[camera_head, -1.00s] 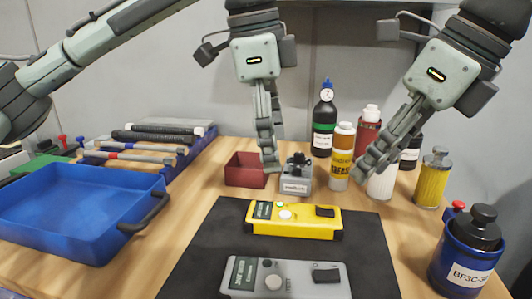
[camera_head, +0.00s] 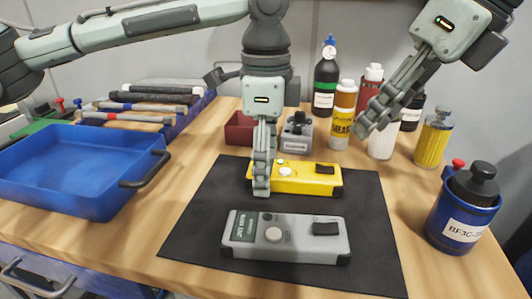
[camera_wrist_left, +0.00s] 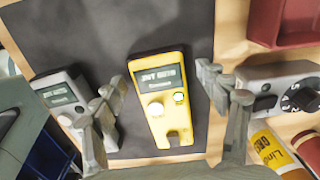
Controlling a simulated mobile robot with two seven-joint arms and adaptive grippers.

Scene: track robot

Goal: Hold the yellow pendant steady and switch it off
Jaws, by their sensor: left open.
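The yellow pendant (camera_head: 307,180) lies flat on the black mat (camera_head: 367,220), behind a grey pendant (camera_head: 300,240). My left gripper (camera_head: 262,190) points down over its left end and hides part of it in the head view. In the left wrist view the yellow pendant (camera_wrist_left: 146,85) shows a dark display, two round buttons and a dark switch. My left gripper (camera_wrist_left: 168,100) is open there, one finger on each side of the pendant; contact cannot be told. My right gripper (camera_head: 363,128) hangs near the bottles; its fingers overlap, so its opening is unclear.
A grey dial box (camera_head: 297,138) and a red bin (camera_head: 239,129) stand behind the mat. Several bottles stand at the back right, and a blue cup (camera_head: 460,228) at the front right. A blue tray (camera_head: 95,205) is at the left. The mat's right side is clear.

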